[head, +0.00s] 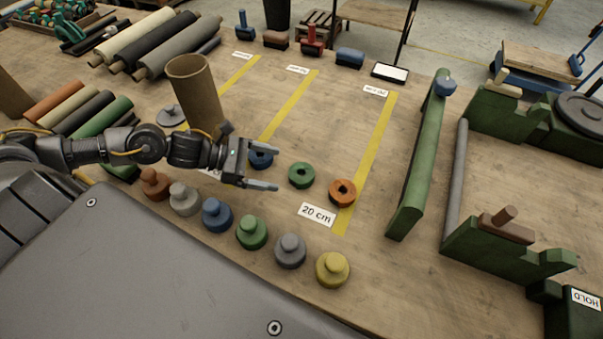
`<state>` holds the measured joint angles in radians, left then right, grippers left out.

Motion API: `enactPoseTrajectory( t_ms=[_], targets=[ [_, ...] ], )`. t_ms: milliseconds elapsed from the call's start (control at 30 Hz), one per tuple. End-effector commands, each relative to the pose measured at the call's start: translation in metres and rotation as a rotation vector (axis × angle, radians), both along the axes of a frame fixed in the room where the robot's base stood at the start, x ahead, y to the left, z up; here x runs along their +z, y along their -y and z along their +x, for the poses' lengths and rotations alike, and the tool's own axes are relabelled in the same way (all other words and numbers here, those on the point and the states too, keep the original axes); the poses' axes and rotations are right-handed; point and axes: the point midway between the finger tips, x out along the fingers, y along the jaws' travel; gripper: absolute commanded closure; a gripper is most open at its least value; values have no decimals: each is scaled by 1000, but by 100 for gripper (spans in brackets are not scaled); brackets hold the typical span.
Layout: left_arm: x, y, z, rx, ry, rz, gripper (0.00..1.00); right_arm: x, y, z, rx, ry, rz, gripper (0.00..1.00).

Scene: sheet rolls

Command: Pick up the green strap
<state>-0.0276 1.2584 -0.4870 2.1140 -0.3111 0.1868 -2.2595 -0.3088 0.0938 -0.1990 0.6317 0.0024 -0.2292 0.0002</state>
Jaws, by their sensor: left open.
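The green strap (301,175) appears as a small green coil with a dark centre hole, lying on the wooden table between a blue coil (261,160) and an orange coil (342,192). My left gripper (280,168) is open, its two fingers pointing right in the head view. Its fingertips end just left of the green coil and nothing shows between them except part of the blue coil behind or below. I cannot tell its height above the table. My right gripper is not in view.
A row of several coloured knobbed weights (251,232) lies in front of the coils. A brown tube (194,92) stands behind my left arm. A "20 cm" card (317,214) lies near the orange coil. A green bar (420,155) is at right.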

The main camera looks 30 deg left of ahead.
Motion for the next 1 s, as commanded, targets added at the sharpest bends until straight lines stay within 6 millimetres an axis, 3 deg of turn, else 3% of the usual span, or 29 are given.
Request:
enactPoseTrajectory(
  t_ms=[133, 433, 733, 1000],
  targets=[
    [-4, 13, 9, -1, 2, -2, 9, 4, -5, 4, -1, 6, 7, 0],
    [-8, 22, 15, -4, 1, -2, 9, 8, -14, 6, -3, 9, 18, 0],
    [-23, 50, 37, -4, 1, -3, 9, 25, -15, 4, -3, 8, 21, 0],
    [-29, 56, 40, -5, -1, 1, 9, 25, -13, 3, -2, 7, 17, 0]
  ],
)
